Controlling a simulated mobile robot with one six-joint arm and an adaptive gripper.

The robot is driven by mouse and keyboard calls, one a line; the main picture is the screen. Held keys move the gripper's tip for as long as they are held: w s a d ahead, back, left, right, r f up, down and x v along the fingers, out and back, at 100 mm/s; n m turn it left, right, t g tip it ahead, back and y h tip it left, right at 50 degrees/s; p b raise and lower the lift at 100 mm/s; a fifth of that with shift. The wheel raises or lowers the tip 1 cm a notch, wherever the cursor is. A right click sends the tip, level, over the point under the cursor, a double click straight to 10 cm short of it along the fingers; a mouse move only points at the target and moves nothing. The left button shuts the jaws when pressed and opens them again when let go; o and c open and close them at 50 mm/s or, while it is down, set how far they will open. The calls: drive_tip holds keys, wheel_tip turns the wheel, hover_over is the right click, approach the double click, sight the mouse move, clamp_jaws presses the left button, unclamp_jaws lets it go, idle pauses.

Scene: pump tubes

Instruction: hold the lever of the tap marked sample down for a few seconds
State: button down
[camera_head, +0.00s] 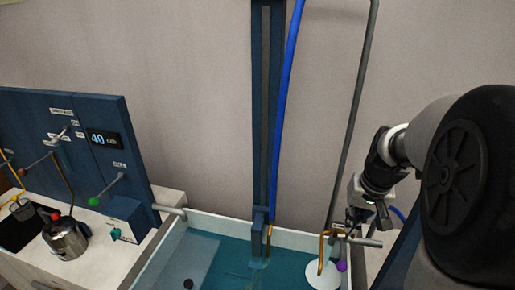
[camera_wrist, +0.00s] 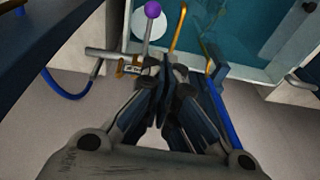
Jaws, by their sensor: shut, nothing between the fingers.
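A brass tap (camera_head: 323,252) stands at the right end of the water tank, with a purple-knobbed lever (camera_head: 341,266) beside it. In the wrist view the purple knob (camera_wrist: 153,9) tops a pale rod, and a small label plate (camera_wrist: 132,69) sits at its base; its word is too small to read surely. My gripper (camera_head: 357,219) is shut and empty, just above the tap's body. In the wrist view its fingertips (camera_wrist: 166,68) are close to the lever's base and partly hide it; contact cannot be told.
The open tank (camera_head: 205,222) holds teal water and a white disc (camera_head: 322,275). A blue hose (camera_head: 285,110) and dark column rise behind it. At left, a blue panel (camera_head: 110,145) reads 40, with a red knob (camera_head: 56,216), a green knob (camera_head: 93,201) and a metal jug (camera_head: 66,241).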

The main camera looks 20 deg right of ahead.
drive_tip(key=d, duration=0.3)
drive_tip(key=shift+d+f+m, duration=0.2)
drive_tip(key=shift+f+m, duration=0.2)
drive_tip(key=shift+s, duration=0.1)
drive_tip(key=b, duration=0.1)
hover_over(341, 252)
drive_tip(key=d, duration=0.1)
drive_tip(key=s+x, duration=0.2)
drive_tip(key=x, duration=0.7)
drive_tip(key=f, duration=0.1)
drive_tip(key=s+a+f, duration=0.1)
drive_tip(key=s+f+b, duration=0.1)
drive_tip(key=f, duration=0.1)
drive_tip(key=shift+a+f, duration=0.1)
drive_tip(key=shift+a, duration=0.2)
drive_tip(key=shift+f, duration=0.1)
